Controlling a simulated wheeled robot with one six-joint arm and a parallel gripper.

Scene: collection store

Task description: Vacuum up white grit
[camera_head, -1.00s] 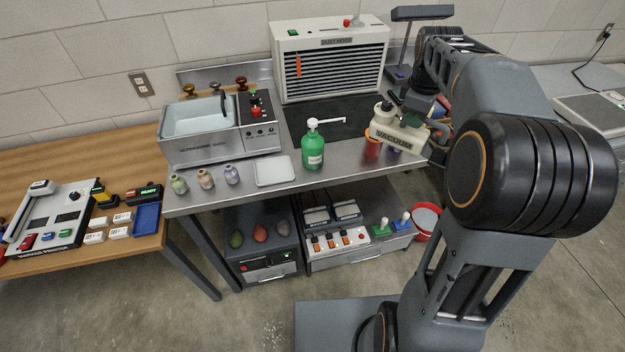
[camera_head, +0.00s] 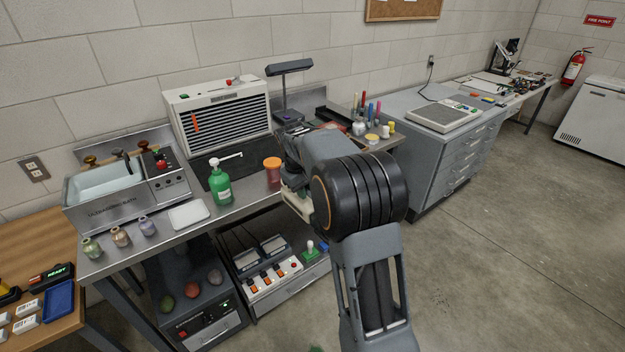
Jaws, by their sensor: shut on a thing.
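The hand vacuum (camera_head: 297,203), a cream-coloured body, shows only in part at the right front edge of the steel bench, behind my arm's large black joint. My gripper (camera_head: 293,181) is shut on the vacuum; its fingertips are mostly hidden by my own arm. The vacuum's label and nozzle are not readable from here. I cannot make out white grit clearly in this view; my arm covers part of the bench and floor.
The steel bench (camera_head: 245,206) carries an ultrasonic bath (camera_head: 125,198), a dust hood (camera_head: 222,112), a green pump bottle (camera_head: 220,188), an orange-red jar (camera_head: 272,172) and a white tray (camera_head: 188,215). A grey drawer cabinet (camera_head: 455,165) stands to the right. The floor at right is clear.

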